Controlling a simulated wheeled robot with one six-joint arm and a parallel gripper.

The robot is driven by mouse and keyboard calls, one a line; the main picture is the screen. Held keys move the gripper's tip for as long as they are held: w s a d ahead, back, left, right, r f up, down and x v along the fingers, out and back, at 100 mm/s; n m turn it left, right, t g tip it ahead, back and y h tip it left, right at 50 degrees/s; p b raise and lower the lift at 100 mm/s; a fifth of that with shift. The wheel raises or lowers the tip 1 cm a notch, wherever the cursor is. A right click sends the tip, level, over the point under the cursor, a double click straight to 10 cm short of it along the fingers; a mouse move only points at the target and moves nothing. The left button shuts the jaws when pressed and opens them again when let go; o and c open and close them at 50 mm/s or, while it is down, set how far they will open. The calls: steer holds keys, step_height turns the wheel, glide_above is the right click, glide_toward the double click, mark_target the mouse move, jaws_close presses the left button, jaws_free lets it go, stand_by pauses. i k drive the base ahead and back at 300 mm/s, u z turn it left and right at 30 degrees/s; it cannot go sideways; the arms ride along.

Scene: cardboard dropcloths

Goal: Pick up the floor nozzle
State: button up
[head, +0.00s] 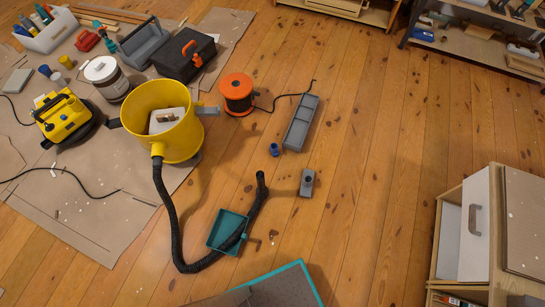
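A small grey block with a dark round socket on top (307,183), which looks like the floor nozzle, lies on the bare wooden floor right of the picture's middle. It stands apart from the black vacuum hose (172,215). The hose runs from the yellow vacuum drum (160,142) and curves round, its free end upright left of the nozzle. My gripper is not in view.
A teal dustpan (227,231) lies under or against the hose. A small blue cylinder (274,149) and a long grey tray (300,123) lie beyond the nozzle. An orange cable reel (237,93) stands farther back. A cabinet (475,235) stands right; floor between is clear.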

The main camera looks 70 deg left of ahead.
mark_target(305, 191)
steer(key=u, duration=0.25)
steer(key=i, duration=0.85)
steer(key=u, duration=1.9)
